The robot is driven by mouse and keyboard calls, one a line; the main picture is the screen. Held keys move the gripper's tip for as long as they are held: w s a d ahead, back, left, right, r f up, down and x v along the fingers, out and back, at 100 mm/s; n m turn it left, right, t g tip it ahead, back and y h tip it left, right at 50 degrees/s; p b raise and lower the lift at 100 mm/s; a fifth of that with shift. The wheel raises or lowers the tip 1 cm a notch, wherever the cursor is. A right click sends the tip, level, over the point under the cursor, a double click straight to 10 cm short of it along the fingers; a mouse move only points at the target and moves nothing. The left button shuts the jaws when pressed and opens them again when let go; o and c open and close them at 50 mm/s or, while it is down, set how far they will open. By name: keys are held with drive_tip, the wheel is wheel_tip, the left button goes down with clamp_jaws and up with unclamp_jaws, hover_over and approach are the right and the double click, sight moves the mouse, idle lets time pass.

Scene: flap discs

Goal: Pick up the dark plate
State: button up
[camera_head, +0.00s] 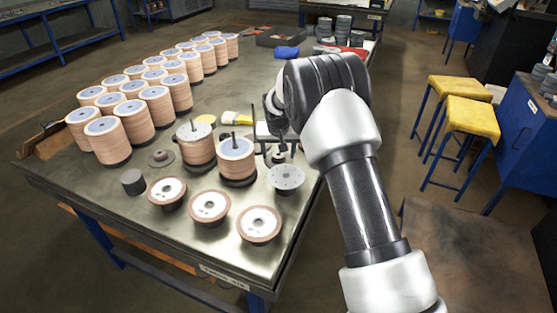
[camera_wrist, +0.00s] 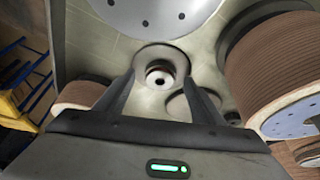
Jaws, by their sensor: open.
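A small dark round plate with a raised centre (camera_head: 161,157) lies on the table left of the near flap-disc stacks. A similar round flanged piece with a bright centre hub (camera_head: 279,157) lies by my gripper (camera_head: 272,151); it also shows in the wrist view (camera_wrist: 160,73). I cannot tell which one the task means. My gripper (camera_wrist: 160,84) is open, pointing down, with its fingers on either side of the hubbed piece. Whether they touch it is unclear. Another round grey piece (camera_wrist: 180,106) is partly hidden by the right finger.
A light grey disc with holes (camera_head: 286,178) lies just nearer, close to the table's right edge. A flap-disc stack on a spindle (camera_head: 237,160) stands close left of my gripper. Several disc stacks fill the left side.

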drive_tip(key=c, duration=1.3)
drive_tip(key=shift+r, duration=0.1)
drive_tip(key=shift+c, duration=0.9)
